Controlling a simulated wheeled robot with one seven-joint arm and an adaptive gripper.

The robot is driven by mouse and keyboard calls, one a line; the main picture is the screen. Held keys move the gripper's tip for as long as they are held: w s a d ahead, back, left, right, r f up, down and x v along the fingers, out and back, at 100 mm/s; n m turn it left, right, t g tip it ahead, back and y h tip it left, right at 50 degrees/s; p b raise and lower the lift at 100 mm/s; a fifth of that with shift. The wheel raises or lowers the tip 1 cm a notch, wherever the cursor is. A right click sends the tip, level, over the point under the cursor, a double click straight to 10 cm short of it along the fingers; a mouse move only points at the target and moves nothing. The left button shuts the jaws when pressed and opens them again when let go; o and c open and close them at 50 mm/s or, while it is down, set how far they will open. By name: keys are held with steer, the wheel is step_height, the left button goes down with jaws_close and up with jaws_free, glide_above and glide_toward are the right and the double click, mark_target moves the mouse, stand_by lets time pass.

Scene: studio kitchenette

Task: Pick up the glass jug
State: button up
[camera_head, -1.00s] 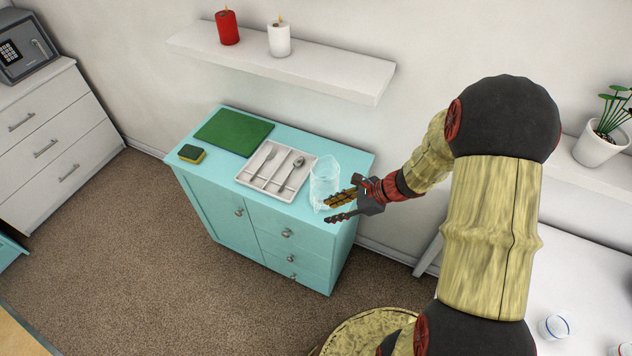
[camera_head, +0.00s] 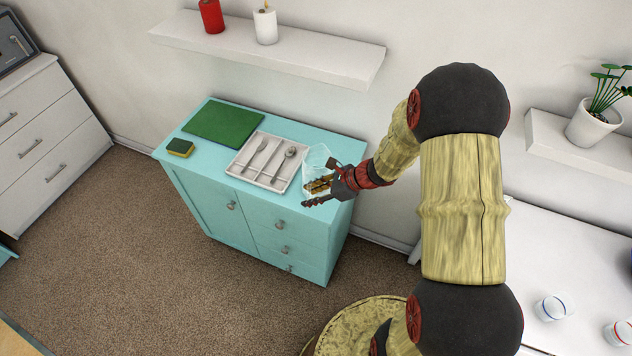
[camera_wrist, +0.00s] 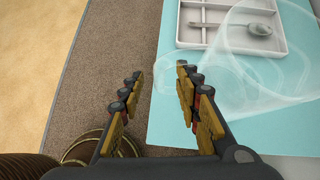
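The clear glass jug (camera_head: 317,160) stands at the right end of the turquoise cabinet top (camera_head: 338,222), beside the cutlery tray (camera_head: 247,172). My gripper (camera_head: 306,195) is at the jug's near side and overlaps its lower part in the head view. In the wrist view my gripper (camera_wrist: 160,76) is open, with a gap between its fingers. The jug (camera_wrist: 262,85) shows to the right there, its left part reaching behind the right finger. The left finger is over the carpet, past the cabinet edge. I cannot tell whether a finger touches the glass.
A green board (camera_head: 225,124) and a sponge (camera_head: 181,148) lie left of the tray. A wall shelf (camera_head: 290,52) with a red candle (camera_head: 211,16) and a white candle (camera_head: 265,26) hangs above. A white table (camera_head: 580,270) with small glasses stands at right.

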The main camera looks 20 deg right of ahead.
steer(key=shift+w+a+f, duration=0.3)
steer(key=shift+a+f, duration=0.1)
steer(key=shift+f, duration=0.1)
steer(key=shift+c, duration=0.7)
jaws_close()
steer(key=shift+s, duration=0.1)
steer(key=shift+r, duration=0.1)
